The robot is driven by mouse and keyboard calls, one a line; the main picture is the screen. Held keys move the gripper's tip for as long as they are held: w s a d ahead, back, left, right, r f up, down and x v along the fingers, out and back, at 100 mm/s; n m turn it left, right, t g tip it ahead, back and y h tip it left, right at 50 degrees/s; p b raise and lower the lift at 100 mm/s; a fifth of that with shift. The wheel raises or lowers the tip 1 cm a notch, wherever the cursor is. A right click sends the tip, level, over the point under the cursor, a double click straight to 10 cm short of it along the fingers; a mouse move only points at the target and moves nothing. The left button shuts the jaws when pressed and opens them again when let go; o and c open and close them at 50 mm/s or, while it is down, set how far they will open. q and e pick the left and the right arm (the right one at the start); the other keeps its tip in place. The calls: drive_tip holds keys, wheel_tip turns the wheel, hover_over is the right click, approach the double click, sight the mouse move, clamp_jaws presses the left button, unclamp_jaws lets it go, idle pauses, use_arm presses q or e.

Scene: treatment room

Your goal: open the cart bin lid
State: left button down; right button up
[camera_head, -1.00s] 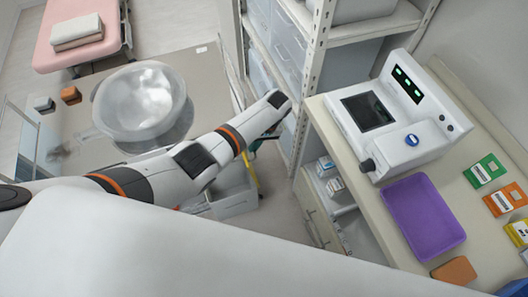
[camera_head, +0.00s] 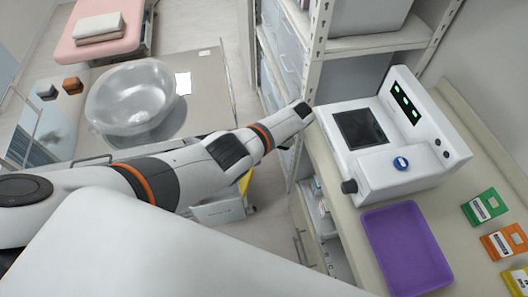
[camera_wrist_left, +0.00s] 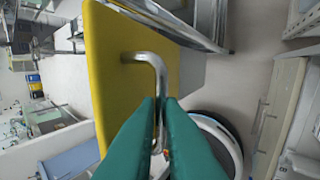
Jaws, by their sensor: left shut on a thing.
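The yellow bin lid (camera_wrist_left: 125,75) fills the left middle of the left wrist view, with a bent metal handle (camera_wrist_left: 150,62) on its face. My left gripper (camera_wrist_left: 162,105) has its two green fingers closed on that handle. In the head view, a small yellow part of the lid (camera_head: 246,181) shows beyond my left arm, above the pale bin (camera_head: 220,211). My arm covers most of the lid there, so its exact angle is unclear. The left fingers are hidden in the head view. My right gripper is in neither view.
The metal cart top (camera_head: 210,105) carries a large clear bowl (camera_head: 130,95). A shelf rack (camera_head: 316,60) stands close beside my left forearm. The counter at right holds a white device (camera_head: 385,135) and a purple tray (camera_head: 408,250). A pink bed (camera_head: 90,40) is at the back.

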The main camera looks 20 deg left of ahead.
use_arm(q)
drive_tip(key=shift+s+a+f, duration=0.35)
drive_tip(key=shift+s, duration=0.05)
drive_tip(key=c, duration=1.5)
unclamp_jaws()
drive_tip(key=shift+w+a, duration=0.1)
drive_tip(key=shift+w, duration=0.05)
drive_tip(key=shift+c, duration=0.2)
drive_tip(key=shift+w, duration=0.1)
drive_tip(key=b+v, duration=0.1)
drive_tip(key=v, duration=1.1)
